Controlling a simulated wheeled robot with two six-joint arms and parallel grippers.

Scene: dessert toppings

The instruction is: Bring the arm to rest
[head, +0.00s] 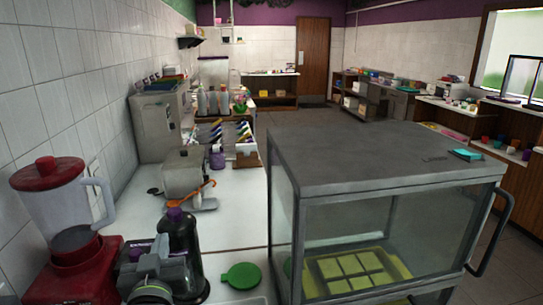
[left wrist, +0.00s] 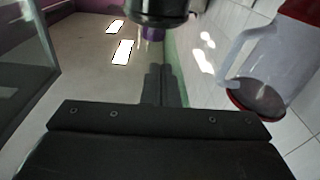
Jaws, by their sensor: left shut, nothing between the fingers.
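My left gripper (head: 158,250) is at the lower left of the head view, low over the front of the white counter, beside a dark bottle with a purple cap (head: 182,250). The left wrist view shows its two dark fingers (left wrist: 160,82) together, with nothing between them. That view looks upside down. The bottle's dark body (left wrist: 160,8) is at its top, beyond the fingertips; I cannot tell whether they touch. My right gripper is in neither view.
A red blender (head: 70,215) stands left of the gripper, also in the left wrist view (left wrist: 262,70). A glass-sided case (head: 385,185) fills the right front. A green lid (head: 244,276) lies between. A grey machine (head: 185,178) stands behind, with bare white counter (head: 235,215) beside it.

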